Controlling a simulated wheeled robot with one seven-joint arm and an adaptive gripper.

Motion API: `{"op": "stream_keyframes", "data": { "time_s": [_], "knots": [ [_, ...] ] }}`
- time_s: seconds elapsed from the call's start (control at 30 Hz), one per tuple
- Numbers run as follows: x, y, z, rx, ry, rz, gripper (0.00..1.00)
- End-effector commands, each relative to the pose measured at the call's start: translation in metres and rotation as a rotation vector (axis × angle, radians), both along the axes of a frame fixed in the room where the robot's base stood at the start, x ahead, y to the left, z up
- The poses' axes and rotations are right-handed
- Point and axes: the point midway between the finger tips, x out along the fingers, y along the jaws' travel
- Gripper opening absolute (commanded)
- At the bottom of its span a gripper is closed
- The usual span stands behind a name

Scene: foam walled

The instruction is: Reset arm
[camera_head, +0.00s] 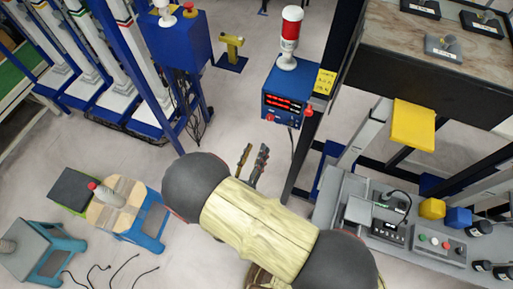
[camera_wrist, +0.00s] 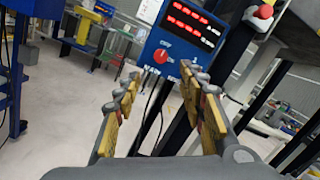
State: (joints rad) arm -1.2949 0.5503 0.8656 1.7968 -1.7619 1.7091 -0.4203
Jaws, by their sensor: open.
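My gripper (camera_head: 253,163) shows beyond my arm in the head view, its two fingers apart with nothing seen between them. In the wrist view my gripper (camera_wrist: 160,100) has its yellow-padded fingers spread wide, one on each side. A blue control box (camera_head: 285,95) with red displays and a red-and-white beacon stands beyond the fingers. The box also shows in the wrist view (camera_wrist: 178,48), with a red knob, behind the gap between the fingers. I cannot tell how far it is from the fingertips, but no contact shows. My arm hides part of the floor below.
A grey bench (camera_head: 350,243) with yellow and blue blocks and switches is at the right. A dark-sided table (camera_head: 415,85) stands above it. Blue stools (camera_head: 150,232) with tools are at the lower left, with cables on the floor. Open floor (camera_head: 225,125) lies left of the control box.

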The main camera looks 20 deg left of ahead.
Motion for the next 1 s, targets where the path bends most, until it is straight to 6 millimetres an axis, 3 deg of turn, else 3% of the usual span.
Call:
{"op": "stream_keyframes", "data": {
  "time_s": [0.53,0.63,0.77,1.0],
  "knots": [
    [0.001,-0.002,-0.007,0.036,0.023,-0.004,0.41],
    [-0.002,-0.029,-0.022,0.072,0.073,-0.086,0.41],
    [-0.016,-0.082,-0.035,0.141,0.137,-0.266,0.41],
    [-0.052,-0.160,-0.014,0.490,0.199,-0.712,0.41]
  ]
}}
